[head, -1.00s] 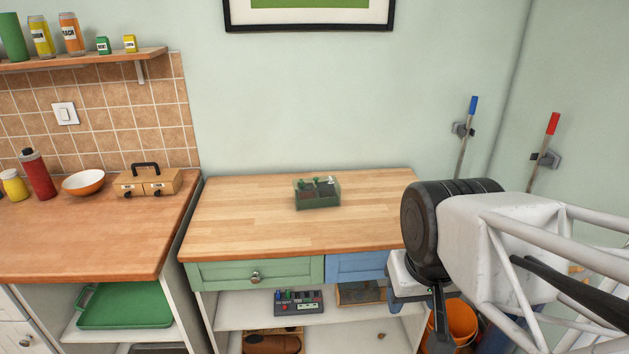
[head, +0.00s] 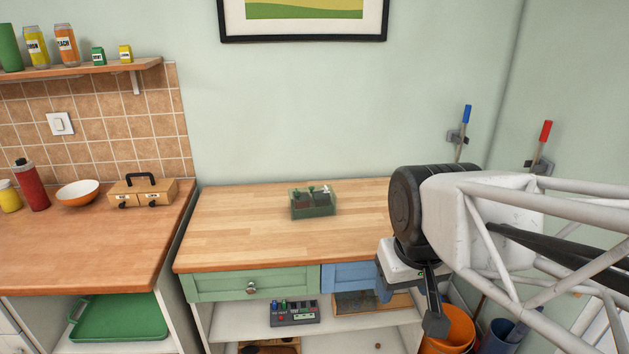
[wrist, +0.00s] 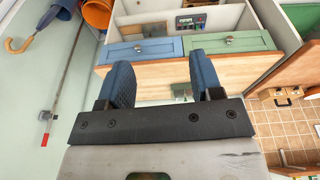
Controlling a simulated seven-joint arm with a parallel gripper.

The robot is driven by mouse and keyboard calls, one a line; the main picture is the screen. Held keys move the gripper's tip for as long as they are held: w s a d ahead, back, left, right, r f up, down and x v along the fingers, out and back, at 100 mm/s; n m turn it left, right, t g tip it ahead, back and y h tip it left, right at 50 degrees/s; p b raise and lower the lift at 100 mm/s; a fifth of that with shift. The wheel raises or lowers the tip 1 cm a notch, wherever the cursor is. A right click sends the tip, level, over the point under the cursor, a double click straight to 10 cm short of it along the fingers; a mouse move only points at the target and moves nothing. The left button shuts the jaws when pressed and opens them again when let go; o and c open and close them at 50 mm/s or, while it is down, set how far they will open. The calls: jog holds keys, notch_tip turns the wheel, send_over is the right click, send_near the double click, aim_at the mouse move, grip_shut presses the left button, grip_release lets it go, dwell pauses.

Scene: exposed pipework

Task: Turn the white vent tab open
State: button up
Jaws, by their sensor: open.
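A small green see-through box (head: 313,204) sits on the wooden worktop, toward the back middle. Small green pieces and a whitish piece (head: 326,189) show at its top; the whitish piece may be the white vent tab, but it is too small to tell which way it is turned. My gripper (head: 409,297) hangs at the worktop's front right, well apart from the box. In the wrist view my gripper (wrist: 162,70) shows two blue fingers spread apart with nothing held. A greenish shape (wrist: 182,90) between them is partly hidden by the right finger and may be the box.
The worktop (head: 235,225) around the box is clear. Below are a green drawer (head: 225,286) and a blue drawer (head: 348,276), with a shelf holding a grey panel (head: 295,312). An orange bucket (head: 450,328) stands at lower right. A wooden case (head: 143,192) stands on the left counter.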

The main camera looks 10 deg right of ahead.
jog(key=w+r+n, duration=0.2)
jog(key=w, duration=0.6)
jog(key=w+r+n, duration=0.2)
jog(key=w+r, duration=0.1)
jog(key=w, duration=0.5)
jog(key=n+g, duration=0.3)
jog(key=n, duration=1.1)
send_over(326, 187)
jog(key=f, duration=1.4)
jog(key=shift+s+f, duration=0.35)
jog(key=shift+w+f, duration=0.35)
jog(key=shift+w, duration=0.15)
jog(key=shift+f, duration=0.15)
jog(key=shift+f, duration=3.75)
